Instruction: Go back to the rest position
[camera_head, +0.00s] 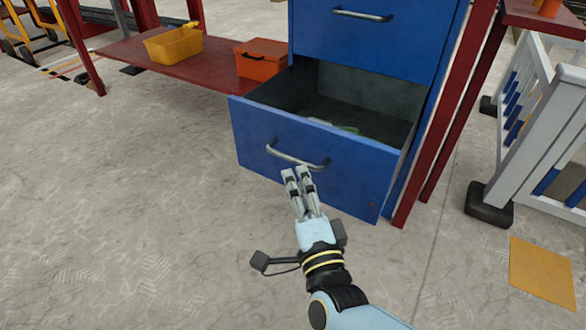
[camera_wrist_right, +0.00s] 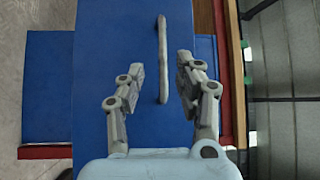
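My right gripper (camera_head: 299,176) is at the front of the blue drawer (camera_head: 255,140), just below its metal handle (camera_head: 297,160). In the right wrist view my gripper (camera_wrist_right: 160,72) has its two fingers spread apart. The grey handle (camera_wrist_right: 162,55) shows in the gap between them, with space on both sides, so nothing is gripped. The drawer is pulled open and its dark inside shows, with a small pale greenish item (camera_head: 340,127) in it. My left gripper is not in view.
A closed blue drawer (camera_head: 350,40) sits above the open one. A red shelf (camera_head: 190,68) holds a yellow bin (camera_head: 173,45) and an orange box (camera_head: 260,62). A white and blue rack (camera_head: 525,130) stands at right. The floor at left and front is clear.

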